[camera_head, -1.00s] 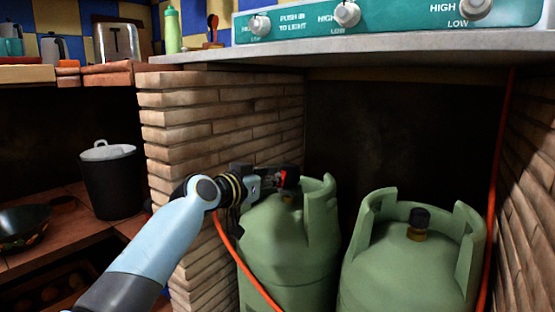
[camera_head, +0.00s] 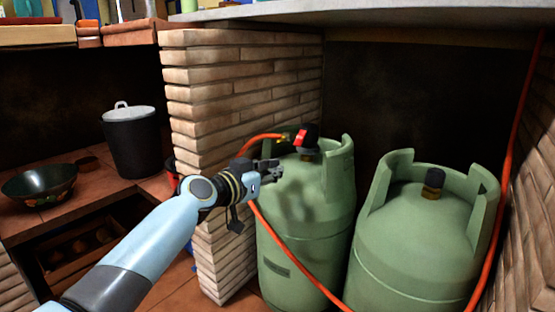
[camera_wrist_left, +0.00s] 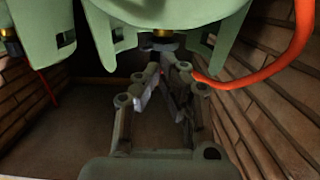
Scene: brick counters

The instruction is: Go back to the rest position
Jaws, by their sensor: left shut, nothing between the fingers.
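My left gripper (camera_head: 270,170) is in front of the left green gas bottle (camera_head: 300,240), just below and left of the black and red regulator (camera_head: 305,138) on its valve. Its fingers are shut with nothing between them. In the left wrist view the shut fingers (camera_wrist_left: 165,72) point toward the bottle (camera_wrist_left: 165,18), which appears upside down. The fingertips look apart from the valve, though the gap is hard to judge. My right gripper is not in view.
An orange hose (camera_head: 290,250) runs down past the gripper. A second gas bottle (camera_head: 415,250) stands to the right. A brick wall (camera_head: 240,80) is behind my arm on the left. A black pot (camera_head: 132,145) and a pan (camera_head: 40,185) stand on the left counter.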

